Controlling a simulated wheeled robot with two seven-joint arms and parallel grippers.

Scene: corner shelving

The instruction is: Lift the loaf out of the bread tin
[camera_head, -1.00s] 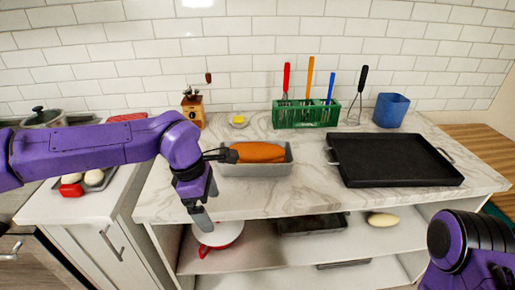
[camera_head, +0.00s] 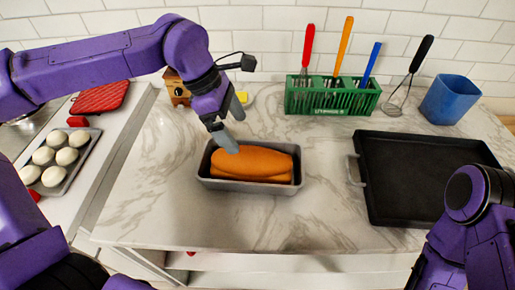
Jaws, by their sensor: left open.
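The loaf (camera_head: 255,163) is orange-brown and lies lengthwise inside the grey bread tin (camera_head: 247,187), which stands on the marble counter. My left gripper (camera_head: 234,124) is open and points down at the loaf's upper left part. One finger reaches to the tin's back left area, in front of the loaf in the picture; I cannot tell if it touches. The other finger is farther back. My right arm shows at the lower right, but its fingers are out of view.
A black tray (camera_head: 405,178) lies right of the tin. Behind stand a green crate (camera_head: 331,98) with utensils, a whisk (camera_head: 408,80) and a blue cup (camera_head: 450,98). A tray of dough balls (camera_head: 62,158) is at the left. The counter in front of the tin is clear.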

